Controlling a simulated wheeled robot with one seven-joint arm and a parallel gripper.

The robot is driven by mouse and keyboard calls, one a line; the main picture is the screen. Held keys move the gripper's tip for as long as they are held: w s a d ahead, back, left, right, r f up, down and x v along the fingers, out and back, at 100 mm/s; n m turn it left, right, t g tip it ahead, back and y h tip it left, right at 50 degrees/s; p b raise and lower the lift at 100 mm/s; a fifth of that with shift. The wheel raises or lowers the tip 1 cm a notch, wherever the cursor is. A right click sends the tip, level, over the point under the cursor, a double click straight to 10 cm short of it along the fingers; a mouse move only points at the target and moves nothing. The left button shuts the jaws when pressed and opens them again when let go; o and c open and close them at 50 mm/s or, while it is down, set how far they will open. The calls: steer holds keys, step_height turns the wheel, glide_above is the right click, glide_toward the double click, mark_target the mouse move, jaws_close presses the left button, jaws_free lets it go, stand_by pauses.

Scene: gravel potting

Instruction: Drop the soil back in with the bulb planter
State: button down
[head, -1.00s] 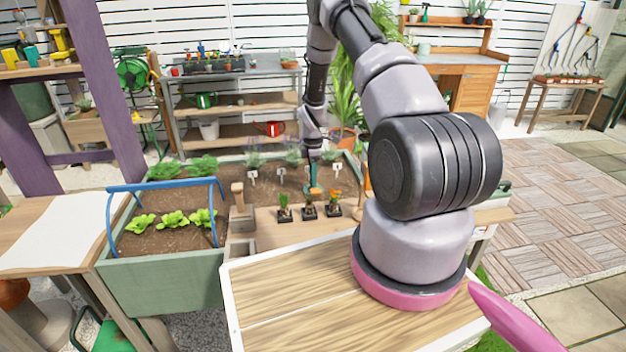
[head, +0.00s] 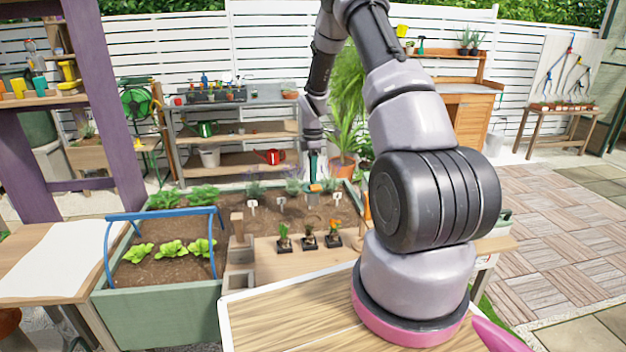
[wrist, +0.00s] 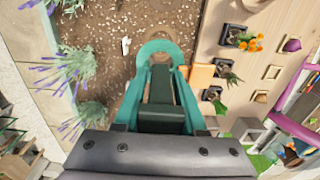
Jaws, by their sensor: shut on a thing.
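In the head view, the teal planter (head: 313,165) hangs below the gripper at the far bed. The planter's ring is above the soil bed (wrist: 110,20) in the wrist view, close to the bed's wooden edge.
Purple-flowered plants (wrist: 70,70) grow left of the planter in the wrist view. A green planter box (head: 160,312) with a blue hoop stands nearer.

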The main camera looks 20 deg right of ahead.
steer(key=shift+r, duration=3.15)
